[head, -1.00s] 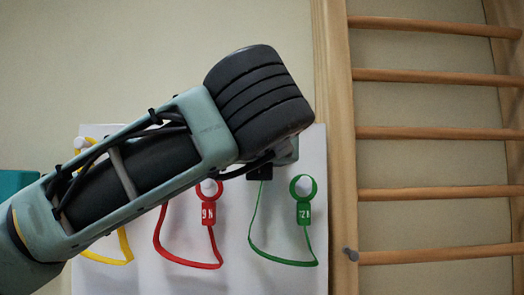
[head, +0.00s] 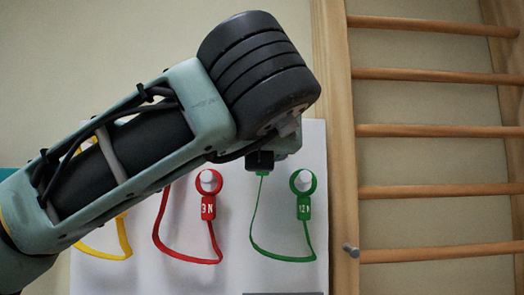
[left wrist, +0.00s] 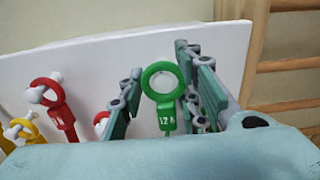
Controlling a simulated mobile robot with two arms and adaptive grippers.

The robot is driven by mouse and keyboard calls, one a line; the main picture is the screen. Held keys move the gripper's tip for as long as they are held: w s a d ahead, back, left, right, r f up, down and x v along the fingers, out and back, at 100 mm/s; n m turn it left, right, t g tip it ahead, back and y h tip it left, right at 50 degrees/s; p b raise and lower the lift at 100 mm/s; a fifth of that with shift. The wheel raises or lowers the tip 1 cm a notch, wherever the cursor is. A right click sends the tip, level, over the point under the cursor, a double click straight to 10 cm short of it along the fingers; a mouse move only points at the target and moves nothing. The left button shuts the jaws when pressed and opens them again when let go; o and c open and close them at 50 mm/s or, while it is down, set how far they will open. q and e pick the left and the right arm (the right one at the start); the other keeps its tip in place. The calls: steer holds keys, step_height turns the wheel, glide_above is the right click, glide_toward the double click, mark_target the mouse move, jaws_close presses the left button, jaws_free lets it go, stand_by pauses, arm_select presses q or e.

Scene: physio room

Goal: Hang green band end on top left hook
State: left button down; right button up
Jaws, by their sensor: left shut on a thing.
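My left gripper (head: 262,170) is mostly hidden behind my wrist in the head view; the green band runs down from its dark tip. In the left wrist view its two fingers stand on either side of the green band end (left wrist: 162,82), a ring with a "12 N" tag, and are shut on it. The other green end (head: 303,182) hangs on a white hook at the right of the white board (head: 285,225), the band sagging between them. The top left hook for the green band cannot be made out. My right gripper is not in view.
A red band (head: 208,183) hangs left of the green one, with a yellow band (head: 105,250) further left, partly behind my arm. Wooden wall bars (head: 435,131) stand right of the board, with a grey knob (head: 350,250) on their upright.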

arm_select(q)
steer(key=shift+s+b, duration=0.55)
steer(key=shift+s, duration=0.4)
steer(key=shift+s, duration=0.25)
steer(key=s+b, duration=0.1)
steer(key=s, duration=0.1)
steer(key=shift+s+b, duration=0.35)
steer(key=shift+s, duration=0.05)
